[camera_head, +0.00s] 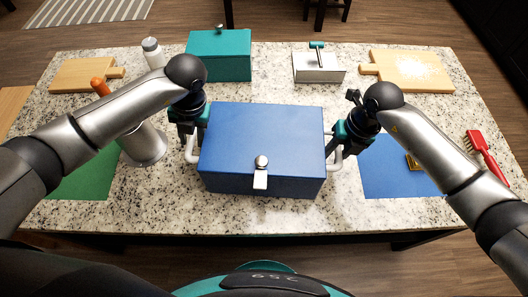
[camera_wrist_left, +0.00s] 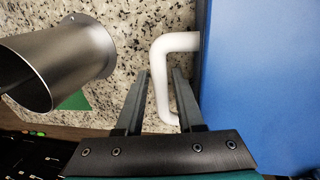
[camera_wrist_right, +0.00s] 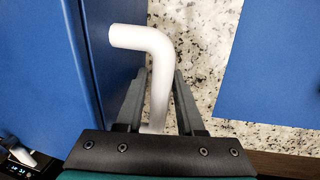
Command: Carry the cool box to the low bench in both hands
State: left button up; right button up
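The blue cool box (camera_head: 262,140) stands upright on the speckled stone counter, with a silver latch on its front and a white handle on each side. My left gripper (camera_head: 189,138) is at the left handle. In the left wrist view its fingers (camera_wrist_left: 160,85) are apart, one on each side of the white handle (camera_wrist_left: 158,70). My right gripper (camera_head: 338,138) is at the right handle. In the right wrist view its fingers (camera_wrist_right: 160,85) are apart around the white handle (camera_wrist_right: 150,42). A tan wooden surface (camera_head: 12,105) at the left edge may be the low bench; most of it is out of view.
A steel cylinder (camera_head: 147,148) stands left of the box, near a green mat (camera_head: 85,180). Behind are a teal box (camera_head: 220,62), a white box (camera_head: 318,70), a bottle (camera_head: 153,52) and cutting boards (camera_head: 410,70). A blue mat (camera_head: 385,170) and red brush (camera_head: 485,152) lie to the right.

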pick_arm(q)
jog(key=shift+f, duration=0.2)
pick_arm(e)
jog(key=shift+f, duration=0.2)
pick_arm(q)
grip_shut()
pick_arm(e)
grip_shut()
pick_arm(q)
jog(key=shift+w+r, duration=0.1)
pick_arm(e)
jog(key=shift+w+r, duration=0.1)
dwell(0.8)
